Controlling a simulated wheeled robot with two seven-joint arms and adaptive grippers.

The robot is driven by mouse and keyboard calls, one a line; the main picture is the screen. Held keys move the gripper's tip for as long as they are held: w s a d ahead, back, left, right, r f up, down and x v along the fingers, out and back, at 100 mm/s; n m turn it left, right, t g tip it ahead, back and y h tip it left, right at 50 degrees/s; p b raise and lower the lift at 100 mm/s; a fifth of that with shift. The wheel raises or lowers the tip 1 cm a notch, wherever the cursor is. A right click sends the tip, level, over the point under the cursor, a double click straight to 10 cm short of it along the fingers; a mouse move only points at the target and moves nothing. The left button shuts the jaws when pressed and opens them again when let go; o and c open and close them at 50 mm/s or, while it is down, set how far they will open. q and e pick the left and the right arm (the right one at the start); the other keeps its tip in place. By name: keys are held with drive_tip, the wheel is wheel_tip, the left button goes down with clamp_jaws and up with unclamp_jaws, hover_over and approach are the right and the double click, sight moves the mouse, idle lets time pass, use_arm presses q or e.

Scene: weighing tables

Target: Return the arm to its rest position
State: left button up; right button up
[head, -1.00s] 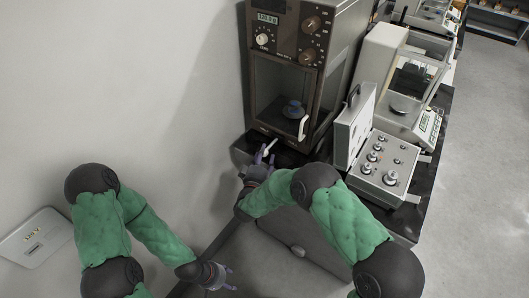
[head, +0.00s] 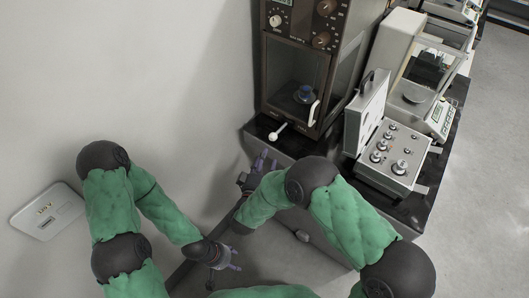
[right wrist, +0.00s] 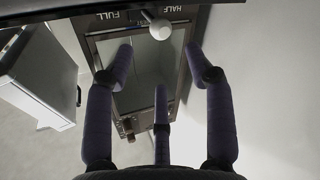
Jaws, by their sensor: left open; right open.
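My right arm (head: 345,215) reaches in from the lower right, and its right gripper (head: 259,172) is open and empty beside the dark bench front, below and apart from the white-knobbed lever (head: 280,131). In the right wrist view its three purple fingers (right wrist: 158,65) are spread with nothing between them. The knob (right wrist: 158,28) shows beyond them, between the words FULL and HALF. My left arm (head: 165,215) is bent at the left, and its left gripper (head: 230,258) is open and empty, low in the head view.
A brown balance cabinet (head: 345,75) with a glass front stands on the dark bench (head: 447,170). A weight case (head: 400,160) with an upright lid and a white balance (head: 398,45) stand to the right. A socket plate (head: 48,211) is on the wall.

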drive_tip(key=s+d+f+m+g+y, duration=0.1)
drive_tip(key=s+f+g+y, duration=0.15)
drive_tip(key=f, duration=0.35)
drive_tip(key=s+d+f+g+y, duration=0.1)
drive_tip(key=d+f+g+y, duration=0.15)
drive_tip(key=f, duration=0.35)
drive_tip(key=s+d+f+m+g+y, duration=0.1)
drive_tip(key=s+f+g, duration=0.15)
drive_tip(key=f, duration=0.25)
drive_tip(key=s+f+m+g+y, duration=0.1)
drive_tip(key=s+g, duration=0.3)
drive_tip(key=s, duration=0.6)
drive_tip(key=s+d+f+m+g+y+p, duration=0.1)
drive_tip(key=s+f+m+g+y, duration=0.1)
drive_tip(key=s, duration=0.8)
wheel_tip(320, 180, down, 2)
drive_tip(key=g+y, duration=0.1)
drive_tip(key=g, duration=0.2)
drive_tip(key=shift+f, duration=0.15)
